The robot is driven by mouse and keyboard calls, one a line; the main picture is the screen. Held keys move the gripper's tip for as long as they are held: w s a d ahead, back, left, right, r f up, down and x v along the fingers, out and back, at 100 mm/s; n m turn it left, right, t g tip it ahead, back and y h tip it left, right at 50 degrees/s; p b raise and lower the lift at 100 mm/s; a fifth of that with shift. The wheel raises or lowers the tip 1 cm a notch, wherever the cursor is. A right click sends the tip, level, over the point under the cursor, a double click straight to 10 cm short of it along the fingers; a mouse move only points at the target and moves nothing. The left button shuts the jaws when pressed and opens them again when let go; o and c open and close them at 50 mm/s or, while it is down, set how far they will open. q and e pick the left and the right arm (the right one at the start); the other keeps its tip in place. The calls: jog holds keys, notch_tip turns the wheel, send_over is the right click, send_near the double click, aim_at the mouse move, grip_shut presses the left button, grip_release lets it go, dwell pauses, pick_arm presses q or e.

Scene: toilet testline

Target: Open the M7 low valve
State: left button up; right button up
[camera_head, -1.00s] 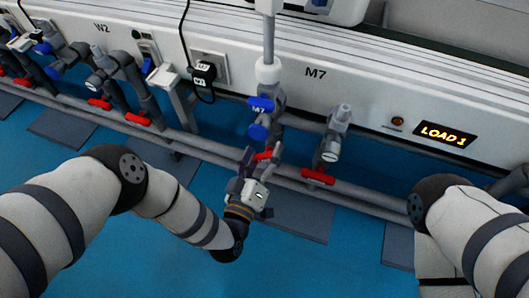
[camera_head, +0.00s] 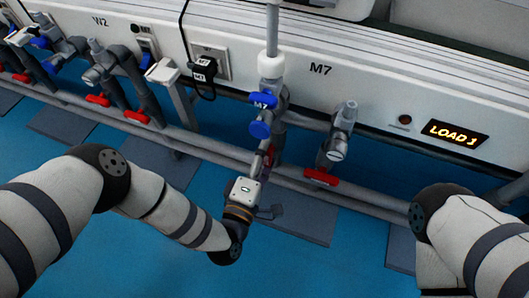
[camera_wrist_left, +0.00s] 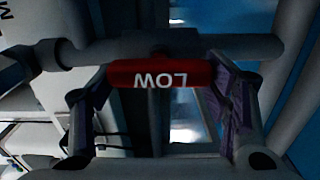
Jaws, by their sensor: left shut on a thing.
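The M7 low valve has a red handle marked LOW, which shows upside down in the left wrist view (camera_wrist_left: 160,74). It sits on the lower pipe below the M7 label. My left gripper (camera_head: 266,158) is at this handle, with one finger at each end of it in the left wrist view (camera_wrist_left: 163,90), and is shut on it. In the head view the fingers hide most of the handle. The blue valve handles (camera_head: 262,115) of M7 sit just above the gripper. My right arm shows at the right, but its gripper is out of view.
Another red-handled valve (camera_head: 321,177) stands close to the right. Grey pipes (camera_head: 215,150) run along the wall. The LOAD 1 display (camera_head: 455,134) is at the right. W2 valves (camera_head: 110,75) are at the left. Blue floor in front is clear.

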pick_arm(q)
jog(key=shift+n, duration=0.3)
dwell(0.4)
jog(key=o, duration=1.2)
jog(key=shift+c, duration=0.2)
jog(key=v, duration=0.7)
jog(key=shift+s, duration=0.25)
